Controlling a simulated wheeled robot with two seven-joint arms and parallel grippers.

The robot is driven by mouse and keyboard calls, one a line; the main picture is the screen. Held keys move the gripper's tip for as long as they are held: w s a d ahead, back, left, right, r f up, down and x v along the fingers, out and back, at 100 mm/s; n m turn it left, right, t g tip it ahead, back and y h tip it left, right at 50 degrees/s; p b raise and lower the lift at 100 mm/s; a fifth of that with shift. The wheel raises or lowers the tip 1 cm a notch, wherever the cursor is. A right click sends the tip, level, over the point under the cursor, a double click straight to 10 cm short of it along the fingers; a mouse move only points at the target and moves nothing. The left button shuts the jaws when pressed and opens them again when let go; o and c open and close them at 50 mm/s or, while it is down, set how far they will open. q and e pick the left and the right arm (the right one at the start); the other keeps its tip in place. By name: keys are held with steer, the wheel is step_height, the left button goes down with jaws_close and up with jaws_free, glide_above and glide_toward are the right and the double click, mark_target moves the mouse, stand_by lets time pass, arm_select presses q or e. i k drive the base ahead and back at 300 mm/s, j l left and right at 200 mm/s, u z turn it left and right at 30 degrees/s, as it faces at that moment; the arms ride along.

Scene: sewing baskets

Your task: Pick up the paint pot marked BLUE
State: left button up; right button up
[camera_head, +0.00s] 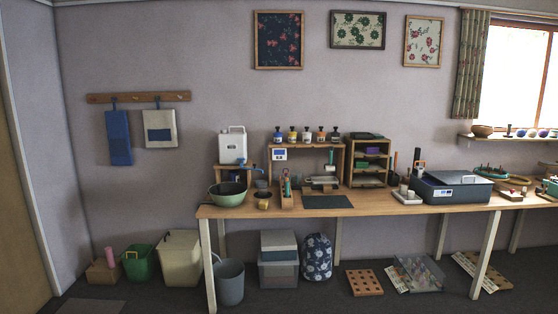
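Several small pots with dark tops stand in a row on a wooden shelf (308,147) above the back of the table. The leftmost pot (277,138) looks blue and white. To its right are a yellowish pot (292,138), a darker bluish pot (306,138), an orange pot (321,138) and a dark pot (335,137). Their labels are too small to read, so I cannot tell which is marked BLUE. Neither of my grippers is in view.
The long wooden table (380,207) stands against the wall. Bins and a bucket (229,284) stand on the floor. The front floor is mostly clear.

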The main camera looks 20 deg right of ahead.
mark_target(277, 138)
steer(key=i+l+z, duration=0.15)
steer(key=i+l, duration=0.2)
steer(key=i, duration=0.2)
steer(key=i+l+z, duration=0.2)
steer(key=i, duration=0.4)
steer(key=i+l+z, duration=0.15)
steer(key=i+l, duration=0.15)
steer(key=i, duration=0.3)
steer(key=i+l+z, duration=0.2)
steer(key=i, duration=0.4)
steer(key=i+j+z, duration=0.15)
steer(key=i+j, duration=0.15)
steer(key=i, duration=0.2)
